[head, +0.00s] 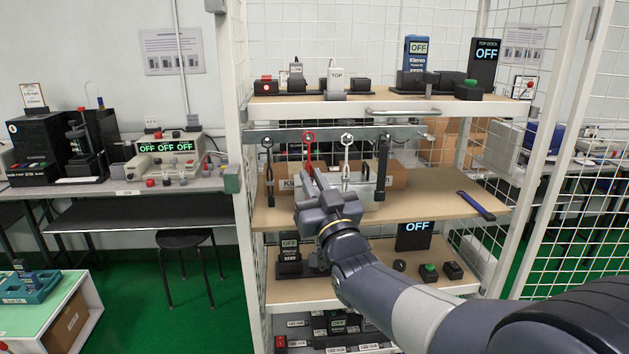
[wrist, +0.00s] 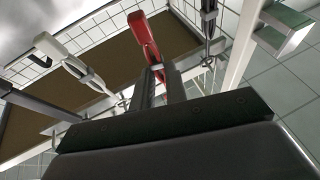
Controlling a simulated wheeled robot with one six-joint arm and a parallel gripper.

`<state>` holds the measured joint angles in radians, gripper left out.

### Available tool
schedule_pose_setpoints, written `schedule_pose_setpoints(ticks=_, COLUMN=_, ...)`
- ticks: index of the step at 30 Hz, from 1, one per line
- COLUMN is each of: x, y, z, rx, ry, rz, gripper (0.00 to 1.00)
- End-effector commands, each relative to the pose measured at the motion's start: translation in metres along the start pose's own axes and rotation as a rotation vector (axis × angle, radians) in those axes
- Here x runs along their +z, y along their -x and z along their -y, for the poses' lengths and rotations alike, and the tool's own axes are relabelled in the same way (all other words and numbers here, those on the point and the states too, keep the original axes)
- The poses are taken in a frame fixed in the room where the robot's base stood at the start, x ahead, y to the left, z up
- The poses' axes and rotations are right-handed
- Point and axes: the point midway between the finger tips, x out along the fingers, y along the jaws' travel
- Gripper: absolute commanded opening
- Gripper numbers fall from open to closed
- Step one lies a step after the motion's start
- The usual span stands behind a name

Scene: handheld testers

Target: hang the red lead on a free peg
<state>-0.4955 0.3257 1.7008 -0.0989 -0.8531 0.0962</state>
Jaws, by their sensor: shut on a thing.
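The red lead (head: 308,149) stands upright in front of the peg rail (head: 400,133), between a dark lead (head: 268,165) on the left and a white lead (head: 346,150) on the right. My gripper (head: 315,180) is shut on its lower part. The wrist view shows the red lead (wrist: 144,38) rising from between my fingertips (wrist: 157,78). Its top loop overlaps the rail at a peg; I cannot tell whether the loop is around that peg or in front of it. A black strap-like piece (head: 382,160) hangs farther right. A bare peg (head: 428,137) shows near the rail's right end.
A grey case and cardboard box (head: 397,179) stand behind the hanging leads. A blue-handled tool (head: 476,205) lies on the right of the middle shelf (head: 430,207). The upper shelf (head: 385,106) carries testers and has a front handle. White posts and wire mesh flank the rack.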

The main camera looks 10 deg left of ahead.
Motion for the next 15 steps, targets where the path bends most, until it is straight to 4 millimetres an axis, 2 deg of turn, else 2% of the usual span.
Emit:
schedule_pose_setpoints(ticks=9, x=0.015, y=-0.011, z=-0.004, rx=0.000, ry=0.000, rz=0.000, gripper=0.00)
schedule_pose_setpoints(ticks=15, x=0.017, y=-0.013, z=-0.005, rx=0.000, ry=0.000, rz=-0.001, gripper=0.00)
